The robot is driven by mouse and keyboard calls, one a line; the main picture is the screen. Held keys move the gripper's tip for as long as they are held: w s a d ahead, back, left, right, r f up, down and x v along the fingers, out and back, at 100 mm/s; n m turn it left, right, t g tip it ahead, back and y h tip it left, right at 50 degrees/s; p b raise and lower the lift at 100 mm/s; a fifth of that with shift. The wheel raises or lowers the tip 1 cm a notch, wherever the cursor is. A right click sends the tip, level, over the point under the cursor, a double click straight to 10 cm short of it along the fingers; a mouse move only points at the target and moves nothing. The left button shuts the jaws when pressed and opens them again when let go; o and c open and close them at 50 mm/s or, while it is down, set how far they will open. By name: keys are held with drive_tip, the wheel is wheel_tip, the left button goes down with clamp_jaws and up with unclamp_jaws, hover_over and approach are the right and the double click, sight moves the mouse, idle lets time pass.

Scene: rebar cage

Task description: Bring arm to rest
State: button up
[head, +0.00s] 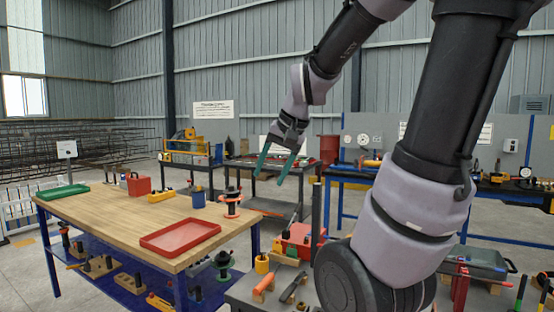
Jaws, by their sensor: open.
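My gripper (276,165) is in the head view, up in the air right of the wooden workbench (125,222). Its two green fingers point down and stand apart, with nothing between them. My arm reaches in from the upper right and bends down to the gripper. The gripper appears clear of the bench and of the objects on it.
The workbench holds a red tray (181,236), a green tray (62,192), a blue cup (198,197), an orange and black spool (232,203) and a red box (138,184). A grey low surface with tools stands near my base. More benches stand behind.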

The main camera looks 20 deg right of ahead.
drive_tip(key=s+a+r+n+t, duration=0.1)
drive_tip(key=s+r, duration=0.3)
drive_tip(key=s, duration=0.4)
drive_tip(key=shift+s+a+r+n+t, duration=0.2)
drive_tip(key=shift+s+a+n+t, duration=0.1)
drive_tip(key=shift+a+t, duration=0.25)
